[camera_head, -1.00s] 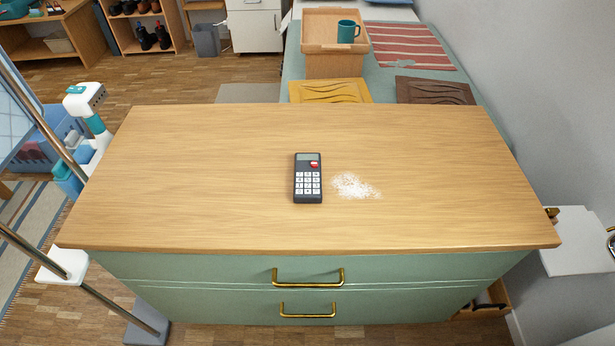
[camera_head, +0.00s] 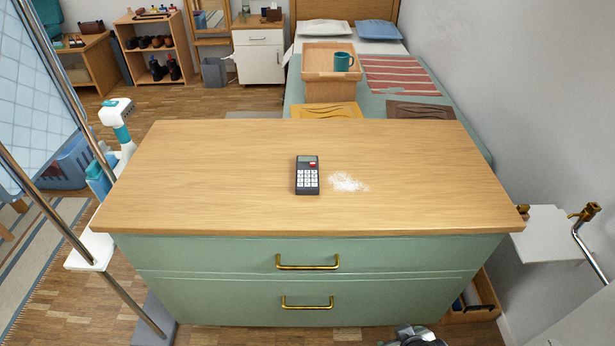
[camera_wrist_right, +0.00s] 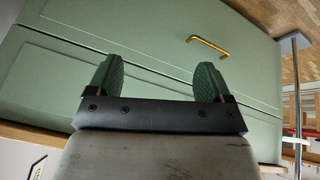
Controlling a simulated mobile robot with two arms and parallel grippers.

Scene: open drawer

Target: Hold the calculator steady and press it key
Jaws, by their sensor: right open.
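The calculator (camera_head: 307,180) is dark with white keys, one red key and a grey display. It lies flat near the middle of the wooden dresser top (camera_head: 210,185), display end away from me. Nothing touches it in the head view. My right gripper (camera_wrist_right: 158,78) shows in the right wrist view with two green fingers spread apart and nothing between them. It faces the green dresser front, below the top and away from the calculator. A piece of my own arm shows at the bottom edge of the head view. My left gripper is not in view.
White powder (camera_head: 347,182) lies just right of the calculator. The rest of the top is clear. Two closed drawers have brass handles, the upper one (camera_head: 308,267) and the lower one (camera_head: 307,307). A wall stands at right; metal poles (camera_head: 60,215) stand at left.

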